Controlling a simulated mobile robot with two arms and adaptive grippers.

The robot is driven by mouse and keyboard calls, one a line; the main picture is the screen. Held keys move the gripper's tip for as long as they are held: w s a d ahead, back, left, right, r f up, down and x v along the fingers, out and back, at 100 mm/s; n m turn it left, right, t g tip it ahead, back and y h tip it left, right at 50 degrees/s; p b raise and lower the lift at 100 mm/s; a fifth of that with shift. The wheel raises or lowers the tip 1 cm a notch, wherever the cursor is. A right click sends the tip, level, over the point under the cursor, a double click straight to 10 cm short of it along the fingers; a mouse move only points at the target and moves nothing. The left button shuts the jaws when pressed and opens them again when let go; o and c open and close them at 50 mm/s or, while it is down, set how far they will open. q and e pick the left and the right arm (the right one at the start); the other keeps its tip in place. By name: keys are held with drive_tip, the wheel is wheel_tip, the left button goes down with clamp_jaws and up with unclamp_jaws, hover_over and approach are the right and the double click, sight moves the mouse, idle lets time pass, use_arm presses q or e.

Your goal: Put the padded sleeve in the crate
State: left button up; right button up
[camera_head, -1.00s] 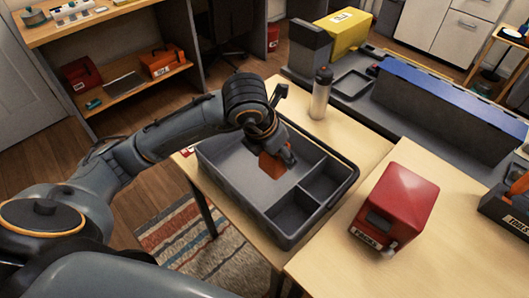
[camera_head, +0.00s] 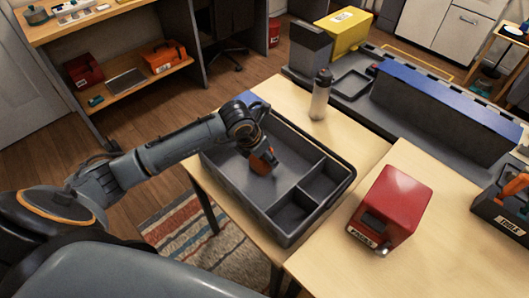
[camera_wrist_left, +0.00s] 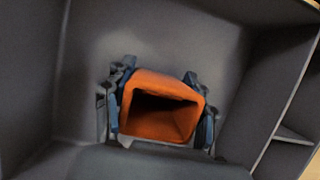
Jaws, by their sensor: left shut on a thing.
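The orange padded sleeve (camera_head: 263,164), an open-ended rectangular tube, is inside the large left compartment of the grey crate (camera_head: 238,207). In the left wrist view the sleeve (camera_wrist_left: 152,129) shows its dark hollow opening toward the camera, over the crate floor (camera_wrist_left: 135,32). My left gripper (camera_head: 261,154) reaches down into the crate. Its fingers (camera_wrist_left: 160,112) press on two opposite sides of the sleeve. I cannot tell whether the sleeve touches the crate floor. My right gripper is out of view.
A bottle (camera_head: 321,95) stands just behind the crate. A red machine (camera_head: 398,205) stands right of it on the wooden table. The crate's two small right compartments look empty. A blue-topped long grey box (camera_head: 440,105) lies farther back. A tool box (camera_head: 505,205) sits at the right edge.

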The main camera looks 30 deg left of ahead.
use_arm(q)
drive_tip(key=o, duration=1.2)
drive_tip(key=shift+f, duration=0.1)
drive_tip(key=shift+r, duration=0.25)
drive_tip(key=b+v, duration=0.1)
drive_tip(key=v, duration=1)
drive_tip(key=shift+r, duration=0.35)
drive_tip(key=shift+s, duration=0.15)
